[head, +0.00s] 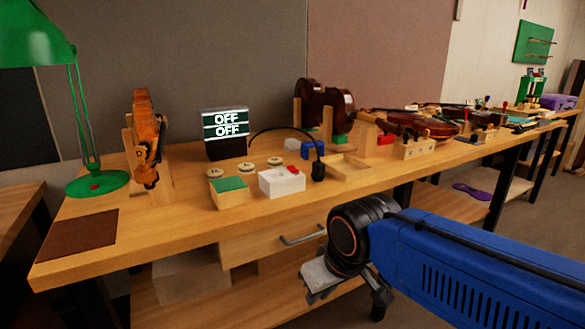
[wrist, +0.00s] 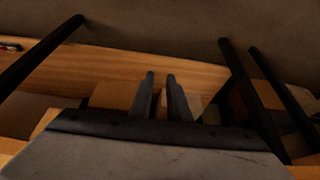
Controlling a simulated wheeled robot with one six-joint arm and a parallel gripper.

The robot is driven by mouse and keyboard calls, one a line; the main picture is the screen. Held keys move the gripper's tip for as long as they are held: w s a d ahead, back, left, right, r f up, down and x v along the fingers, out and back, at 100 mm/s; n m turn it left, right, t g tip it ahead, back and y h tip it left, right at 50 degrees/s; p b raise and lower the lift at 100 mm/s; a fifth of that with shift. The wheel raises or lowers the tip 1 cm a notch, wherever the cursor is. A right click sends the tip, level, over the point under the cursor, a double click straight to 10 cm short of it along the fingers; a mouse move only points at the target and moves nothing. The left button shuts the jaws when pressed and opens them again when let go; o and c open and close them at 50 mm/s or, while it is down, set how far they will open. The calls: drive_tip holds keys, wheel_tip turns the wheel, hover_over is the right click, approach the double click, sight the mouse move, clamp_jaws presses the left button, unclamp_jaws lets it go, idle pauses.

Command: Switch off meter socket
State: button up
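A white box (head: 282,182) with a small red switch (head: 294,170) on its top stands near the bench's front edge in the head view. It may be the meter socket; the switch's exact position is too small to tell. A dark display box (head: 226,147) behind it shows OFF on two lines. A black plug-like piece (head: 318,171) on a black cable is just right of the white box. My gripper (wrist: 161,76) is empty, with a narrow gap between its fingers. It is in front of the bench, below the tabletop, apart from the white box.
A wooden box with a green top (head: 229,191) stands left of the white box, with several round discs behind. A wooden tray (head: 348,167) is at right. A green lamp (head: 93,183) and violin scroll (head: 147,150) are farther left. A drawer handle (head: 303,236) sticks out below.

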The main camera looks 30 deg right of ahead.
drive_tip(key=shift+w+r, duration=0.2)
drive_tip(key=shift+r, duration=0.15)
clamp_jaws()
wheel_tip(320, 180, up, 32)
drive_tip(key=r+n+g, duration=0.1)
drive_tip(key=n+g, duration=0.2)
drive_tip(key=n, duration=1.5)
hover_over(291, 167)
drive_tip(key=s, duration=0.2)
drive_tip(key=shift+f, duration=0.25)
drive_tip(key=f, duration=0.4)
drive_tip(key=w+f, duration=0.1)
drive_tip(key=f, duration=0.8)
drive_tip(key=shift+w+f, duration=0.35)
drive_tip(key=shift+f, duration=0.05)
